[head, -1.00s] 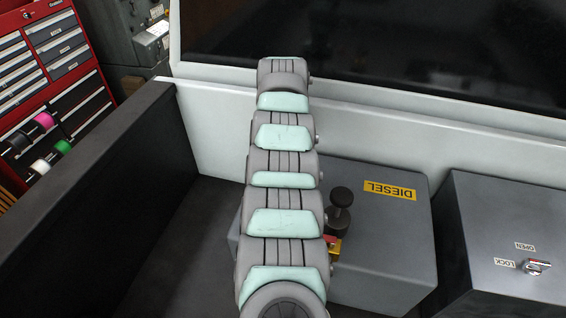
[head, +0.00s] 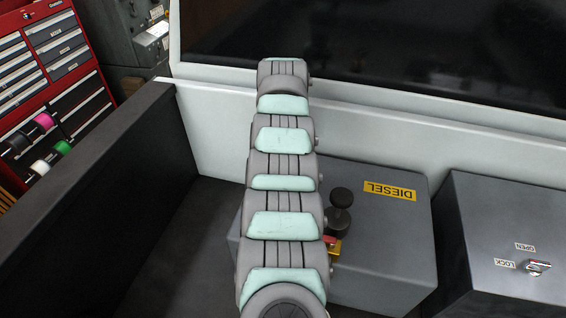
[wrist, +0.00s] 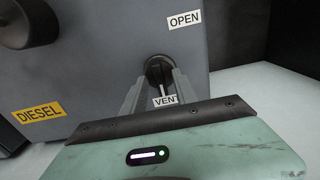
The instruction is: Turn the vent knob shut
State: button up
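The vent knob (wrist: 157,70) shows in the wrist view as a dark round piece with a pale narrow handle, on the side of the grey diesel tank (wrist: 100,75). A white VENT label (wrist: 165,101) is below it and an OPEN label (wrist: 184,19) is up and to the right. My gripper (wrist: 159,83) is in front of the knob, its two fingers apart on either side of the handle. A gap shows between the fingers and the handle; I cannot tell whether either touches. In the head view, my arm hides the knob and gripper.
The tank (head: 380,245) carries a dark filler cap (head: 341,198), a yellow DIESEL label (head: 390,191) and a red-and-yellow part (head: 333,246). A dark box with a latch (head: 537,266) stands to the right. The truck bed's dark side wall (head: 90,190) is at the left.

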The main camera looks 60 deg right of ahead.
notch_tip(320, 180, up, 11)
dwell(0.7)
jog(key=shift+f, duration=0.1)
